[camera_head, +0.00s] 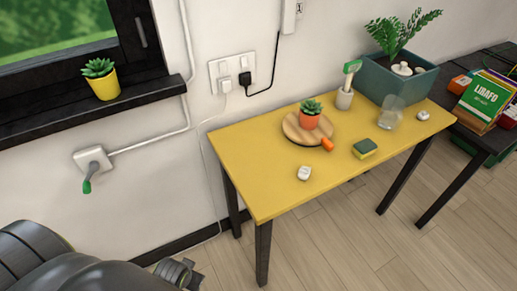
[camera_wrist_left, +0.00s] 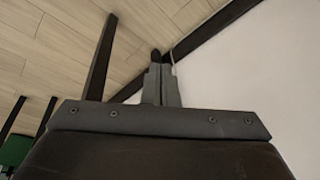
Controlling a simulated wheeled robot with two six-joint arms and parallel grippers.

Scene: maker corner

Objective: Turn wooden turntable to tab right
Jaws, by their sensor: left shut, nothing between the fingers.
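The round wooden turntable (camera_head: 291,127) sits on the yellow table, with a dark base edge showing under its front. Its orange tab (camera_head: 327,144) sticks out toward the front right in the picture. A small succulent in an orange pot (camera_head: 309,120) stands on the turntable. My left gripper (camera_head: 188,276) is low at the bottom left, well apart from the turntable and in front of the table's left end. In the left wrist view its fingers (camera_wrist_left: 161,80) are together with nothing between them. My right gripper is in neither view.
The yellow table (camera_head: 255,170) also holds a white object (camera_head: 304,173), a sponge (camera_head: 365,149), a clear glass (camera_head: 391,113), a cup with a green-headed tool (camera_head: 344,98) and a blue-grey planter (camera_head: 413,88). The table's front left is mostly clear. Black table legs (camera_head: 263,250) stand near my left gripper.

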